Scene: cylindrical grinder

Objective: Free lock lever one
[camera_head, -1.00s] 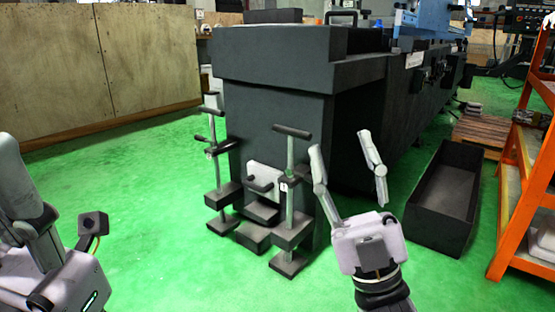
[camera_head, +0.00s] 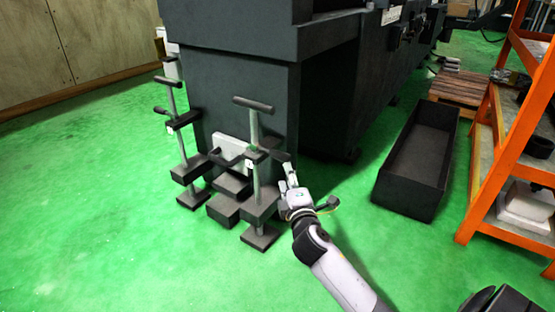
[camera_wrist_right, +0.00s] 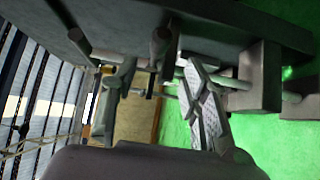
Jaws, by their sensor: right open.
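Two upright clamp stands with T-handles stand against the front of the dark grinder. The nearer stand (camera_head: 255,130) has a small white tag and a dark lock lever (camera_head: 276,154) on its post. The farther stand (camera_head: 178,105) has a similar tag and lever (camera_head: 184,120). The tag marks are too small to read surely. My right gripper (camera_head: 287,173) is open beside the nearer stand, close to its lever's right end. In the right wrist view, a dark rounded bar end (camera_wrist_right: 161,40) shows between the spread fingers; contact cannot be told. My left gripper is out of view.
The grinder's dark body (camera_head: 238,95) rises behind the stands. A long open black bin (camera_head: 381,190) lies on the floor to the right, by an orange shelf rack (camera_head: 485,165). The green floor in front and left is clear.

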